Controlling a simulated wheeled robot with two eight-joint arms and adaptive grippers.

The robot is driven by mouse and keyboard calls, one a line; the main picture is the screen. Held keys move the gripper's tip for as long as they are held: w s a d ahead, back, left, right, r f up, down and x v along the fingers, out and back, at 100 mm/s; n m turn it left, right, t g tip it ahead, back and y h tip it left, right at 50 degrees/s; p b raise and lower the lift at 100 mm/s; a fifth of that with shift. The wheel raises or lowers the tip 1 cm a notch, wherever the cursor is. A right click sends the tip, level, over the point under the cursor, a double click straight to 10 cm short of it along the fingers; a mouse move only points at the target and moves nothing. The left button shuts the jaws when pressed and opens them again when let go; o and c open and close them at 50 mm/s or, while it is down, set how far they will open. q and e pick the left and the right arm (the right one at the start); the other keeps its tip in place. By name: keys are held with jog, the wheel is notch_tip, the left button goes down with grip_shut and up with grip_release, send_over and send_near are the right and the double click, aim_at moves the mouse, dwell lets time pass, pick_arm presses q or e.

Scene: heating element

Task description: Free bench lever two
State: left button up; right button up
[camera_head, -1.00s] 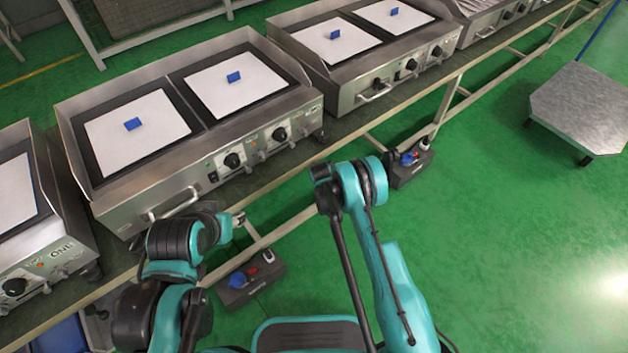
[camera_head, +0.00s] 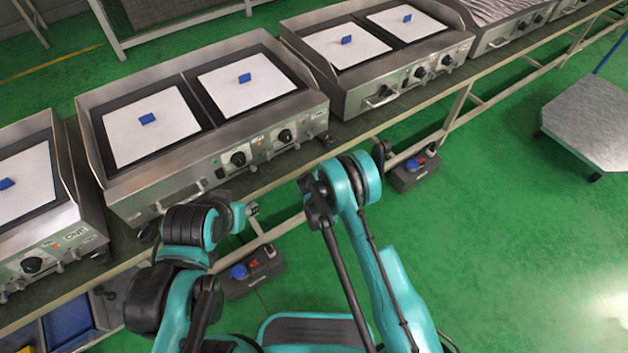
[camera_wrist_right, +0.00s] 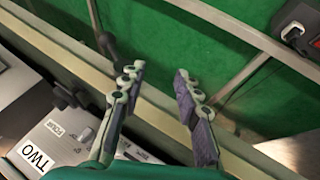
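In the right wrist view my right gripper (camera_wrist_right: 160,88) is open, its two fingers apart with nothing between them. It is over the bench's front edge (camera_wrist_right: 150,70). A white label reading TWO (camera_wrist_right: 42,158) is on a metal panel at lower left, left of the fingers. A dark knob or handle (camera_wrist_right: 62,97) stands by that panel, apart from the fingers; I cannot tell if it is the lever. In the head view my right gripper (camera_head: 380,152) is a small dark shape near the bench edge. My left gripper (camera_head: 252,210) is partly visible below the bench edge; its fingers are unclear.
Metal heating units (camera_head: 215,150) with white plates and blue blocks (camera_head: 147,118) line the bench. Sockets boxes (camera_head: 250,272) and (camera_head: 415,172) hang below. A metal cart (camera_head: 590,120) is at right. Green floor (camera_head: 500,240) is clear between.

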jog(key=shift+v, duration=1.05)
jog(key=shift+r, duration=0.1)
jog(key=s+d+r+m, duration=0.15)
jog(key=d+r, duration=0.25)
jog(key=r, duration=0.6)
jog(key=s+d+r+m, duration=0.1)
jog(key=s+d+r, duration=0.25)
jog(key=r, duration=0.55)
jog(key=s+d+r+m, duration=0.15)
jog(key=d+r, duration=0.25)
jog(key=r, duration=0.6)
jog(key=s+d+r+m, duration=0.1)
jog(key=s+d+r, duration=0.1)
jog(key=s, duration=0.6)
jog(key=s+d+r+m, duration=0.1)
jog(key=s+d+r, duration=0.1)
jog(key=s, duration=0.6)
jog(key=s+d+r+m, duration=0.2)
jog(key=s+d+r, duration=0.1)
jog(key=s, duration=0.5)
jog(key=shift+s+d+y, duration=0.25)
jog(key=shift+d+y, duration=0.05)
jog(key=shift+d, duration=0.55)
